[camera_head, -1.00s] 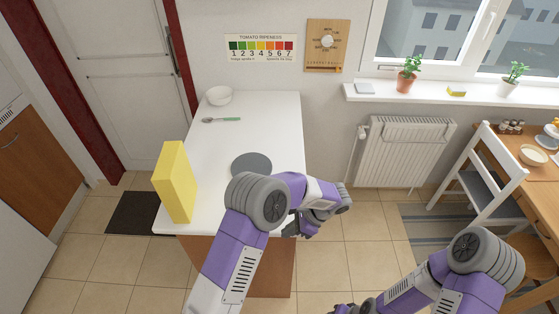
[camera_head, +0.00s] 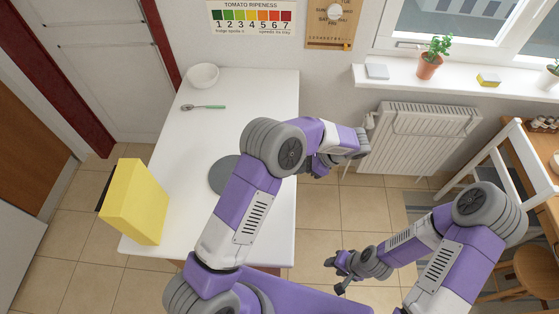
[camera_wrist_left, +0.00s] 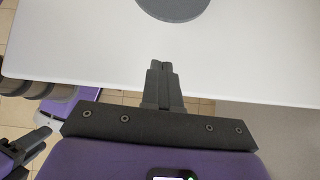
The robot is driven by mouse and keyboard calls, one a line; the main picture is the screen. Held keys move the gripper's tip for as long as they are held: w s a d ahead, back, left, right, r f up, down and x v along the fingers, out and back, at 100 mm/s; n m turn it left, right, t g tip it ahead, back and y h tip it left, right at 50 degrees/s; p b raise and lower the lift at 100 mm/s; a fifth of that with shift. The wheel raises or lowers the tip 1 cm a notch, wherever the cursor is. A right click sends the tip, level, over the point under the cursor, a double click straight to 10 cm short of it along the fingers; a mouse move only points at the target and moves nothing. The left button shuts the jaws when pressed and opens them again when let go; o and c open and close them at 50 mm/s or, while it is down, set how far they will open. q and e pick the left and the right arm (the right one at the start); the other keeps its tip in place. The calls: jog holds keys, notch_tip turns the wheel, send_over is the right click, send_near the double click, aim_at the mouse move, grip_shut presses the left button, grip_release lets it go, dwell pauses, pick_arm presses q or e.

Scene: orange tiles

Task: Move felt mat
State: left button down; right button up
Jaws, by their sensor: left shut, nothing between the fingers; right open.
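The felt mat is a dark grey round disc (camera_head: 222,176) lying flat on the white table (camera_head: 270,100). My left arm hides part of its right side in the head view. In the left wrist view the mat (camera_wrist_left: 172,8) is cut off by the top edge. My left gripper (camera_head: 316,170) is shut and empty, just off the table's right edge and apart from the mat. Its closed fingers (camera_wrist_left: 160,66) point toward the mat in the wrist view. My right gripper (camera_head: 335,276) is open and empty, over the floor right of the table.
A yellow box (camera_head: 138,205) stands at the table's near left corner. A white bowl (camera_head: 202,76) and a spoon with a green handle (camera_head: 205,107) are at the far end. A radiator (camera_head: 425,140) and a white chair (camera_head: 500,165) are to the right.

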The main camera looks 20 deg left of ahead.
pick_arm(q)
jog(key=x, duration=1)
jog(key=shift+s, duration=0.25)
jog(key=shift+s+a+r+p, duration=0.15)
jog(key=shift+a+p, duration=0.1)
jog(key=shift+a, duration=0.65)
jog(key=shift+s+a+f+p, duration=0.1)
jog(key=shift+s+a+p, duration=0.1)
jog(key=shift+a, duration=0.75)
pick_arm(e)
jog(key=shift+r, duration=0.45)
